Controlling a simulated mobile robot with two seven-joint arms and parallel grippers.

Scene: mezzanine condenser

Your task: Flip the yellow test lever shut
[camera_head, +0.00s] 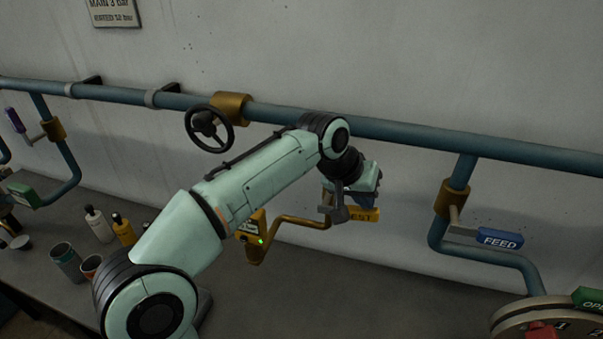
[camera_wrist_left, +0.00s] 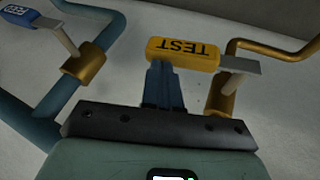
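The yellow test lever (camera_head: 365,214) shows in the head view just past my left gripper (camera_head: 347,205), which hides part of it. In the left wrist view the lever's yellow handle (camera_wrist_left: 190,48) reads TEST upside down, with a grey stem (camera_wrist_left: 240,65) running to a brass valve body (camera_wrist_left: 221,95). The blue fingers of my left gripper (camera_wrist_left: 164,70) are together with nothing between them. Their tips are at the handle's edge, near its left half; I cannot tell whether they touch. My right gripper is in neither view.
A blue FEED lever (camera_head: 486,238) sits on the pipe to the right. A black handwheel (camera_head: 209,128) is on the main pipe above my arm. A yellow box with a green light (camera_head: 251,232), bottles (camera_head: 98,224) and cups (camera_head: 66,262) are at left. A round dial (camera_head: 548,322) is at lower right.

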